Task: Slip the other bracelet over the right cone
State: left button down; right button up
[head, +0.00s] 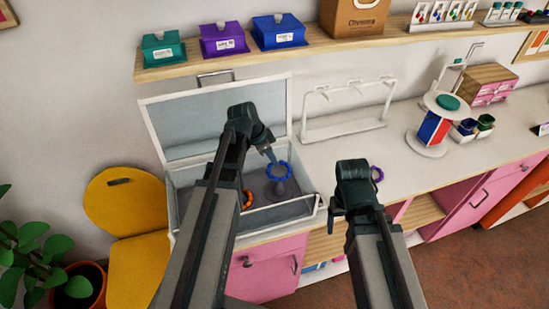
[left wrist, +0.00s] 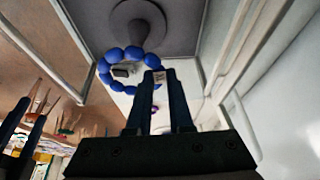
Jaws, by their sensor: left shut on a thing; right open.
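My left gripper (head: 270,154) is shut on the blue bead bracelet (head: 284,163) and holds it at the right cone (head: 281,189) inside the open case. In the left wrist view the blue bracelet (left wrist: 104,78) hangs from the fingertips (left wrist: 158,78), and the grey cone (left wrist: 139,28) shows right beside its far edge. I cannot tell if the cone's tip is inside the ring. An orange bracelet (head: 248,200) lies at the left in the case, partly hidden by my left arm; the left cone is not visible. My right gripper (head: 352,200) is open, outside the case.
The case's lid (head: 215,115) stands open at the back and its front wall (head: 283,222) lies below my left gripper. A purple bracelet (head: 377,174) shows beside my right gripper. A white rack (head: 345,130) stands right of the case; the counter (head: 390,145) beyond is mostly clear.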

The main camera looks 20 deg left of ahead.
pick_arm(q)
jog(key=shift+f+b, duration=3)
jog(key=shift+f, duration=0.15)
jog(key=shift+f, duration=0.25)
jog(key=shift+c, duration=1.8)
grip_release()
notch_tip(320, 180, up, 8)
jog(key=p, duration=0.7)
jog(key=shift+r+p, duration=0.1)
jog(key=shift+p, duration=0.2)
